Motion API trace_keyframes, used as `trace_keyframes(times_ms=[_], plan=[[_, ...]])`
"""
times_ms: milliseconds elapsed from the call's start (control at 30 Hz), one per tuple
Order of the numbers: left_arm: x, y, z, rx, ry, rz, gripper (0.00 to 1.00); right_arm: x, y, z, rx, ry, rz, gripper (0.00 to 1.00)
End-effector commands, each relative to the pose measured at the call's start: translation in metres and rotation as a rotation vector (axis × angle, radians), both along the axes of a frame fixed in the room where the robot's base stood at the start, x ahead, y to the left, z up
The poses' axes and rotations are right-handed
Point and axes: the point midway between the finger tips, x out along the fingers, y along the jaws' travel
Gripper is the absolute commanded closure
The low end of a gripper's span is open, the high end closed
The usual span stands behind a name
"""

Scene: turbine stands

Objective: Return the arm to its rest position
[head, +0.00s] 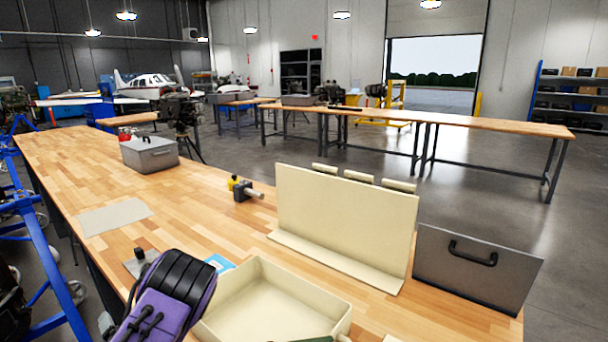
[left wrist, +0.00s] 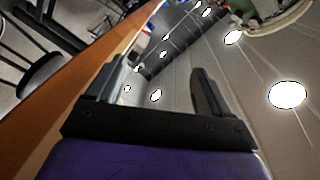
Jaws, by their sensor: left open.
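My left arm, purple and black, comes up from the bottom of the head view, left of a cream tray (head: 262,297). In the left wrist view my left gripper (left wrist: 160,70) has its two dark fingers apart, with nothing between them. It faces the ceiling lamps. The wooden table edge (left wrist: 75,85) runs along its left side. The fingertips are hard to make out in the head view. My right gripper does not show.
On the wooden table (head: 190,200) stand a cream upright panel (head: 345,225), a grey panel with a handle (head: 475,265), a grey toolbox (head: 150,154), a small clamp-like fixture (head: 245,191) and a flat beige sheet (head: 113,217). Blue frames (head: 40,250) stand left. The table's middle is mostly clear.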

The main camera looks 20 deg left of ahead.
Motion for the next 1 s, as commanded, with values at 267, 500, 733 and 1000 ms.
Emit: trace_keyframes(times_ms=[267, 500, 733, 1000], plan=[[-0.063, -0.097, -0.144, -0.435, 0.005, -0.017, 0.19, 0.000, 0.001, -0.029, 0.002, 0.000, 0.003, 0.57], [-0.139, -0.227, -0.229, -0.914, -0.005, 0.049, 0.19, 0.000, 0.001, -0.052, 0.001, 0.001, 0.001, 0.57], [-0.194, -0.307, -0.249, -1.200, 0.007, 0.156, 0.19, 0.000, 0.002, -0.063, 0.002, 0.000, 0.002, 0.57], [-0.200, -0.316, -0.248, -1.237, 0.007, 0.173, 0.19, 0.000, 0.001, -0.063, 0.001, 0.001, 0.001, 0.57]])
